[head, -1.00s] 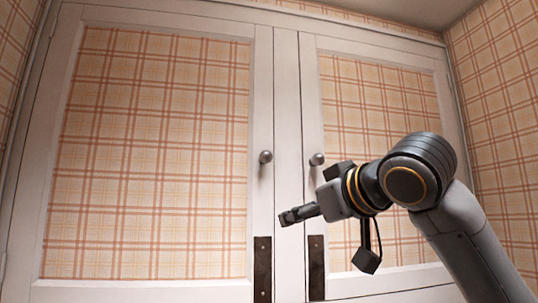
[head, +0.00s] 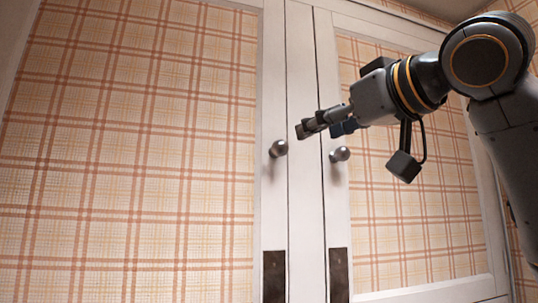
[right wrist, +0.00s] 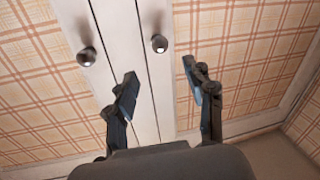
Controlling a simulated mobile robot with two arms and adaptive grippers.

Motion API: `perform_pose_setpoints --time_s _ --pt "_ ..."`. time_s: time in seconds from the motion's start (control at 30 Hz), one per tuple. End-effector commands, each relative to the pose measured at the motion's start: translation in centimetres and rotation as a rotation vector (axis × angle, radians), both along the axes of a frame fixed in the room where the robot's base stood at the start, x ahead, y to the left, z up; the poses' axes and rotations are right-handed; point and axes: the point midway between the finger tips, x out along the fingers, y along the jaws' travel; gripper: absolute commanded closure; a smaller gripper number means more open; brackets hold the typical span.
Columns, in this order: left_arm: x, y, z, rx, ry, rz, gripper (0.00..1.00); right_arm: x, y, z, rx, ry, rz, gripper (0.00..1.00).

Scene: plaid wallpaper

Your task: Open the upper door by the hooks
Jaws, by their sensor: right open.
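Two tall white-framed doors with plaid panels, the left door (head: 130,130) and the right door (head: 411,200), meet at a vertical seam and look shut. Each has a round metal knob near the seam: the left knob (head: 278,148) and the right knob (head: 340,154). I see no hook shape. My right gripper (head: 308,128) points left, appearing just above and between the knobs. In the right wrist view its open, empty fingers (right wrist: 160,80) are spread, with both knobs beyond them and apart from them. I cannot tell the exact gap. My left gripper is not in view.
Dark metal plates, one on the left (head: 274,276) and one on the right (head: 339,274), sit low on the door frames. A plaid side wall (head: 525,262) stands at the right. The front of the left door is clear.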

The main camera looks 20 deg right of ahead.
Motion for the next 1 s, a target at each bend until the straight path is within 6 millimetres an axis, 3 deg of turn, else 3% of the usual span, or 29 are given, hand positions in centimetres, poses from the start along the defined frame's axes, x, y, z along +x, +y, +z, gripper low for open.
perform_pose_setpoints --time_s 0.13,0.33,0.47,0.57,0.7,0.83,1.0 --pt "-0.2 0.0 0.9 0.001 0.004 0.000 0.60 1.4 0.3 0.3 0.000 0.001 -0.001 0.46" --pt "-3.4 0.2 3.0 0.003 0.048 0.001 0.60 5.3 1.2 0.4 0.000 0.004 -0.001 0.46" --pt "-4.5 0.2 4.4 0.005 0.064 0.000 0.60 8.1 1.8 0.4 -0.001 0.004 -0.002 0.46" --pt "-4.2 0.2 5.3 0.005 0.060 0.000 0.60 10.0 2.3 0.4 0.000 0.003 -0.001 0.46" --pt "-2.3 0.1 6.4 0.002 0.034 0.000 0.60 11.9 2.8 0.3 0.002 0.001 -0.001 0.46" --pt "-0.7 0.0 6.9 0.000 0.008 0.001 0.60 12.9 3.0 0.1 0.001 -0.001 0.000 0.46" --pt "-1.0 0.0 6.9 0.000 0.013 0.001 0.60 13.3 3.1 0.0 0.000 -0.002 -0.001 0.46"
